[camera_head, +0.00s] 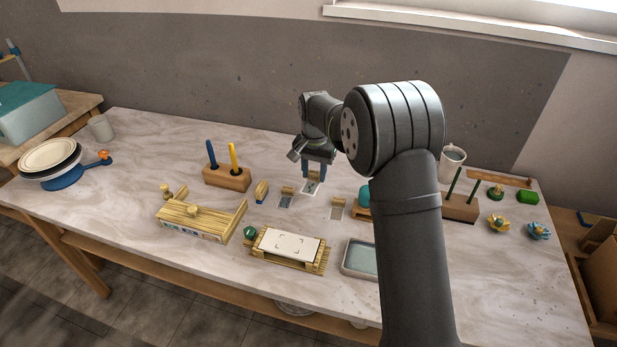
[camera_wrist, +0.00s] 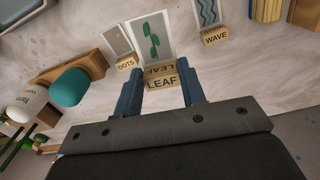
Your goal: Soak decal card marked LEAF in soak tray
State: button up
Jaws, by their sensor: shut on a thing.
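The LEAF decal card (camera_wrist: 152,40) is pale with a green leaf print and has a wooden grip block (camera_wrist: 161,83) marked LEAF. My gripper (camera_wrist: 160,92) is shut on this block, one blue finger on each side. In the head view my gripper (camera_head: 316,172) points down at the back middle of the table, with the card (camera_head: 312,188) just below it. I cannot tell whether the card is clear of the table. The soak tray (camera_head: 345,270), a shallow grey tray with bluish liquid, is at the front, partly hidden by my arm.
The WAVE card (camera_wrist: 208,12) and DOTS card (camera_wrist: 118,40) lie on either side. A teal rounded thing (camera_head: 364,197) stands near DOTS. A white tile on a wooden stand (camera_head: 290,245), a wooden box (camera_head: 200,218) and a pen holder (camera_head: 228,178) stand to the left and front.

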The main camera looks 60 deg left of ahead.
jog(key=w+d+f+m, duration=0.1)
jog(key=w+d+m, duration=0.1)
jog(key=d+m, duration=0.95)
jog(key=w+d+f+m, duration=0.1)
jog(key=w+d+m, duration=0.35)
jog(key=d, duration=1.15)
jog(key=shift+m, duration=0.6)
jog(key=shift+s+d+f, duration=0.1)
jog(key=shift+s+f, duration=0.2)
jog(key=shift+f, duration=0.9)
jog(key=shift+s+f, duration=0.25)
jog(key=shift+f, duration=0.95)
jog(key=shift+s+d+f, duration=0.1)
jog(key=shift+s+f, duration=0.2)
jog(key=shift+f, duration=0.9)
jog(key=o, duration=1)
notch_tip(320, 180, up, 18)
jog(key=shift+f, duration=0.25)
